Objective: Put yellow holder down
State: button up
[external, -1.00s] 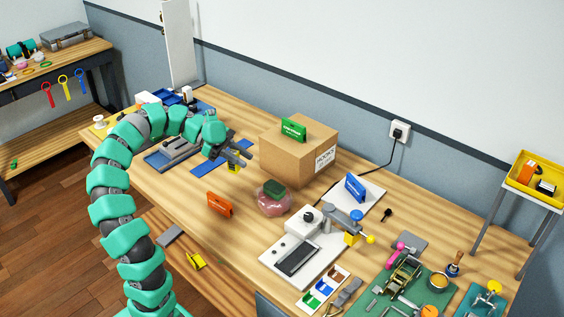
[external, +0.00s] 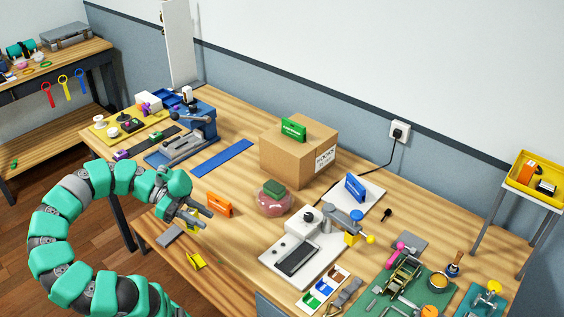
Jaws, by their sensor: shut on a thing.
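My gripper (external: 198,215) is near the front left edge of the workbench, just left of an upright orange holder (external: 220,204). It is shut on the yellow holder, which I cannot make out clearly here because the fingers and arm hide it. A separate yellow piece (external: 195,260) lies lower down, below the bench edge. A green holder (external: 293,129) stands on the cardboard box. A blue holder (external: 356,188) stands on the white plate.
A blue strip (external: 222,158) lies on the bench behind my gripper, near a blue press (external: 186,137). A pink bowl with a green block (external: 274,198) and a cardboard box (external: 298,150) stand to the right. Bare wood lies between the strip and the orange holder.

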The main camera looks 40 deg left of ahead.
notch_tip(320, 180, down, 10)
jog(key=d, duration=0.1)
jog(key=w, duration=0.5)
jog(key=w+f, duration=0.1)
jog(key=w, duration=0.3)
jog(key=w+f+b, duration=0.1)
jog(key=w, duration=0.4)
jog(key=shift+w, duration=0.35)
jog(key=shift+w+f+b, duration=0.2)
jog(key=shift+f+b, duration=0.35)
jog(key=shift+f, duration=1.2)
jog(key=shift+f, duration=0.2)
jog(key=o, duration=1)
jog(key=shift+o, duration=0.2)
jog(key=shift+r, duration=0.1)
